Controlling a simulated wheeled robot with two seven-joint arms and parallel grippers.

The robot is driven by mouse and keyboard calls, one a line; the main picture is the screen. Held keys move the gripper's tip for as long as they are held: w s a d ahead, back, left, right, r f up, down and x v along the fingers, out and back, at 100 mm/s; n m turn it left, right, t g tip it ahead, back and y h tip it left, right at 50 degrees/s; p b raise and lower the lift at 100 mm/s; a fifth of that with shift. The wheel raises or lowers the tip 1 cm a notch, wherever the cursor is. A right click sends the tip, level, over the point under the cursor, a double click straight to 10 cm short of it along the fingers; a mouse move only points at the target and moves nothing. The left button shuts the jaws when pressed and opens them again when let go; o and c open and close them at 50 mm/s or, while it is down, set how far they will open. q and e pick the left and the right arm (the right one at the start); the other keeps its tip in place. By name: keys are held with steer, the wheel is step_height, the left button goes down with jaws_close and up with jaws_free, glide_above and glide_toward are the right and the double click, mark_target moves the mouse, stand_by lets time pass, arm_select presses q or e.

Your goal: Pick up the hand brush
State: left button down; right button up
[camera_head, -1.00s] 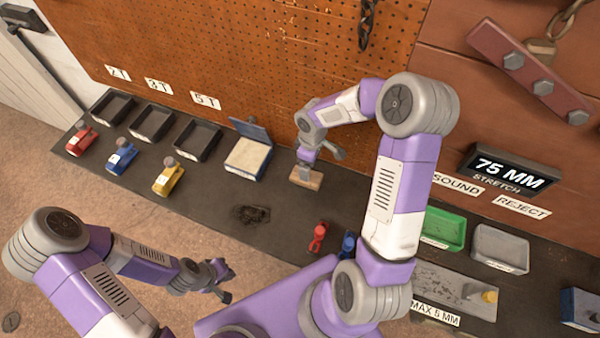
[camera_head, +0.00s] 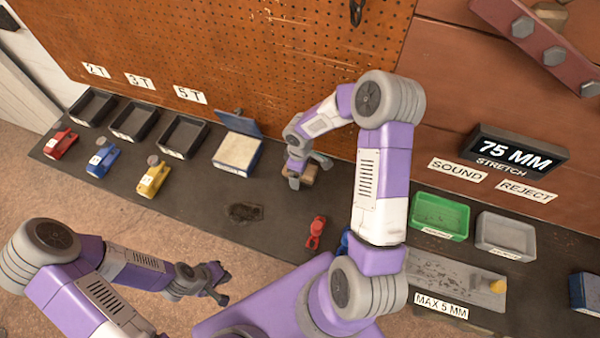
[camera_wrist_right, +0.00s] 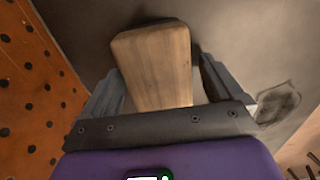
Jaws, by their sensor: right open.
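The hand brush (camera_head: 310,176) lies on the dark bench below the pegboard. In the head view it is partly covered by my right gripper (camera_head: 307,171). The right wrist view shows its pale wooden body (camera_wrist_right: 155,65) between the two spread fingers of my right gripper (camera_wrist_right: 162,88), with a gap on the right side. The brush's underside is hidden. My left gripper (camera_head: 222,284) is empty, its fingers apart, low in front of the bench and far from the brush.
A box with a raised lid (camera_head: 237,153) stands left of the brush. Black trays (camera_head: 183,136) sit at the back left, a green tray (camera_head: 440,217) to the right.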

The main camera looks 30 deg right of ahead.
steer(key=c, duration=1.1)
steer(key=shift+r, duration=0.1)
steer(key=shift+c, duration=0.2)
step_height(320, 180, up, 10)
steer(key=shift+f+p, duration=0.1)
steer(key=shift+p, duration=1)
